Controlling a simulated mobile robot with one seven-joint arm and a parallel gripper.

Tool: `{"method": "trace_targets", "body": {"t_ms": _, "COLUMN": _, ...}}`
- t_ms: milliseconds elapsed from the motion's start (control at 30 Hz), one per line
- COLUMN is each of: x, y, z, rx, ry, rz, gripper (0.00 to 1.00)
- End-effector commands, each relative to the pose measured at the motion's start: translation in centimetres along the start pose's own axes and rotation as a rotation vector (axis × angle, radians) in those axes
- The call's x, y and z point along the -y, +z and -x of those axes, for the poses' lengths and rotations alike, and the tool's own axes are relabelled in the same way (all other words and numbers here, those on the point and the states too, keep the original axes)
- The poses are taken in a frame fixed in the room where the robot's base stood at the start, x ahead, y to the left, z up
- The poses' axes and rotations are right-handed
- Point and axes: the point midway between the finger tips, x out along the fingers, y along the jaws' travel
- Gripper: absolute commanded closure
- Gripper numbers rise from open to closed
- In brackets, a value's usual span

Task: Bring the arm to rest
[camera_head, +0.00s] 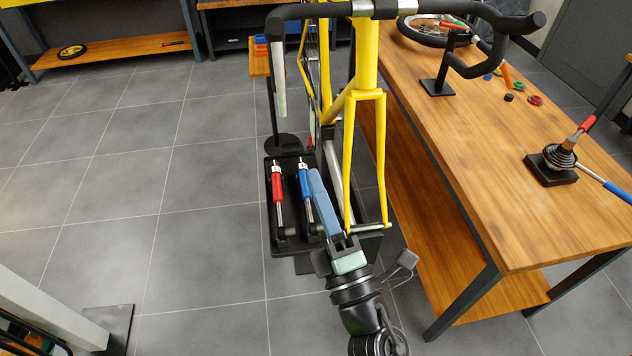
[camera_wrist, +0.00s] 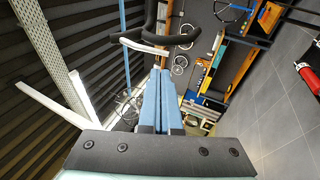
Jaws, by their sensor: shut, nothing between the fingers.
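My gripper (camera_head: 316,174) is in the lower middle of the head view, its long pale-blue fingers shut and empty. The fingers point away from me, over the black tray and just left of the yellow fork. In the wrist view my gripper (camera_wrist: 162,72) shows the two blue fingers side by side, with the dark handlebar beyond their tips. Whether the fingers touch anything in the tray is hard to tell.
The black tray (camera_head: 270,222) holds a red-handled tool (camera_head: 277,190) and a blue-handled tool (camera_head: 306,192). The yellow bike frame (camera_head: 366,70) stands close ahead. A wooden workbench (camera_head: 480,170) stands at the right.

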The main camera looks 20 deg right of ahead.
Motion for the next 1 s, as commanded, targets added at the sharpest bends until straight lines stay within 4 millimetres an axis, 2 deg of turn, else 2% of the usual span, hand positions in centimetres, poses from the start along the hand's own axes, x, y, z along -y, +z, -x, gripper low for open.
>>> {"method": "trace_targets", "body": {"t_ms": 300, "x": -0.2, "y": 0.0, "z": -0.2, "rx": 0.002, "ry": 0.005, "rz": -0.004, "gripper": 1.00}}
{"method": "trace_targets", "body": {"t_ms": 367, "x": -1.1, "y": 0.1, "z": -0.8, "rx": 0.011, "ry": 0.023, "rz": -0.019, "gripper": 1.00}}
{"method": "trace_targets", "body": {"t_ms": 433, "x": -3.1, "y": 0.4, "z": -2.2, "rx": 0.031, "ry": 0.066, "rz": -0.061, "gripper": 1.00}}
{"method": "trace_targets", "body": {"t_ms": 467, "x": -4.4, "y": 0.5, "z": -3.0, "rx": 0.042, "ry": 0.094, "rz": -0.091, "gripper": 1.00}}
{"method": "trace_targets", "body": {"t_ms": 567, "x": -10.3, "y": 0.8, "z": -6.2, "rx": 0.081, "ry": 0.211, "rz": -0.247, "gripper": 1.00}}
{"method": "trace_targets", "body": {"t_ms": 633, "x": -15.4, "y": 0.6, "z": -8.3, "rx": 0.096, "ry": 0.303, "rz": -0.413, "gripper": 1.00}}
{"method": "trace_targets", "body": {"t_ms": 733, "x": -22.9, "y": -0.6, "z": -10.5, "rx": 0.072, "ry": 0.413, "rz": -0.709, "gripper": 1.00}}
{"method": "trace_targets", "body": {"t_ms": 800, "x": -27.9, "y": -2.3, "z": -11.4, "rx": 0.016, "ry": 0.456, "rz": -0.944, "gripper": 1.00}}
{"method": "trace_targets", "body": {"t_ms": 900, "x": -33.9, "y": -5.3, "z": -11.5, "rx": -0.102, "ry": 0.455, "rz": -1.250, "gripper": 1.00}}
{"method": "trace_targets", "body": {"t_ms": 1000, "x": -38.1, "y": -8.4, "z": -10.9, "rx": -0.224, "ry": 0.404, "rz": -1.470, "gripper": 1.00}}
